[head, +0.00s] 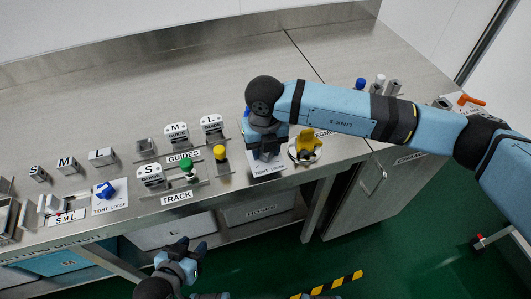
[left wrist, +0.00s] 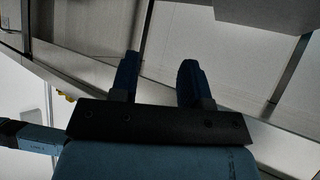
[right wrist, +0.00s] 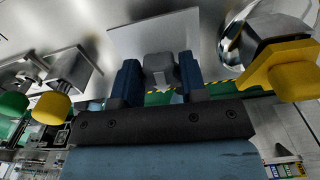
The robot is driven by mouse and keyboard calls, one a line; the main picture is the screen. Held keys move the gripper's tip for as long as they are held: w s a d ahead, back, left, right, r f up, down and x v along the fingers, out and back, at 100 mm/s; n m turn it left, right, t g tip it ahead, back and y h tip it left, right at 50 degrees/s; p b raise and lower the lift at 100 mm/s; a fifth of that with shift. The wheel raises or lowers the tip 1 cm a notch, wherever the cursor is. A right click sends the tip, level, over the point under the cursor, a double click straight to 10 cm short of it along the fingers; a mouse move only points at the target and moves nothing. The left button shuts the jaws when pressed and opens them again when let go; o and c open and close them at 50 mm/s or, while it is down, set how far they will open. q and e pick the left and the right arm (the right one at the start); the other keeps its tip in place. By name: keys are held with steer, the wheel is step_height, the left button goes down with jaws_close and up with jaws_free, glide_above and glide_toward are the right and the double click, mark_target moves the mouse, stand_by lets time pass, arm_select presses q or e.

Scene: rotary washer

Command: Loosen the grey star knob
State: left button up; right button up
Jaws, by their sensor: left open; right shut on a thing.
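The grey star knob (right wrist: 160,72) sits between the two fingers of my right gripper (right wrist: 158,80) in the right wrist view, with the fingers against its sides. In the head view my right gripper (head: 266,152) points down over the knob's plate (head: 268,170), which reads TIGHT LOOSE; the gripper hides the knob there. I cannot read how far the knob is turned. My left gripper (head: 187,248) is open and empty, low in front of the bench; its spread fingers also show in the left wrist view (left wrist: 157,82).
A yellow knob (head: 306,146) stands close to the right of my right gripper, and a yellow-capped post (head: 220,154) to its left. A green knob (head: 187,169) and a blue knob (head: 105,190) are further left. The back of the bench (head: 190,85) is clear.

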steer(key=n+b, duration=0.4)
steer(key=shift+f+n, duration=0.2)
steer(key=shift+n, duration=0.1)
steer(key=shift+a+n+b, duration=0.1)
steer(key=shift+n+b, duration=0.7)
steer(key=shift+n, duration=0.1)
steer(key=n+b, duration=0.3)
steer(key=n, duration=0.1)
steer(key=shift+s+r, duration=0.1)
steer(key=shift+r, duration=0.05)
arm_select(q)
steer(key=shift+w+d+f+t+h+b, duration=0.2)
steer(key=shift+d+f+t+h, duration=0.1)
steer(key=shift+f, duration=0.3)
steer(key=shift+w+d+f+t+h+b, duration=0.1)
steer(key=shift+d+f+t+h+b, duration=0.15)
steer(key=shift+f, duration=0.35)
arm_select(e)
steer(key=shift+n, duration=0.3)
steer(key=shift+r, duration=0.1)
arm_select(q)
steer(key=shift+f, duration=0.1)
arm_select(e)
steer(key=o, duration=0.9)
steer(key=shift+o, duration=0.2)
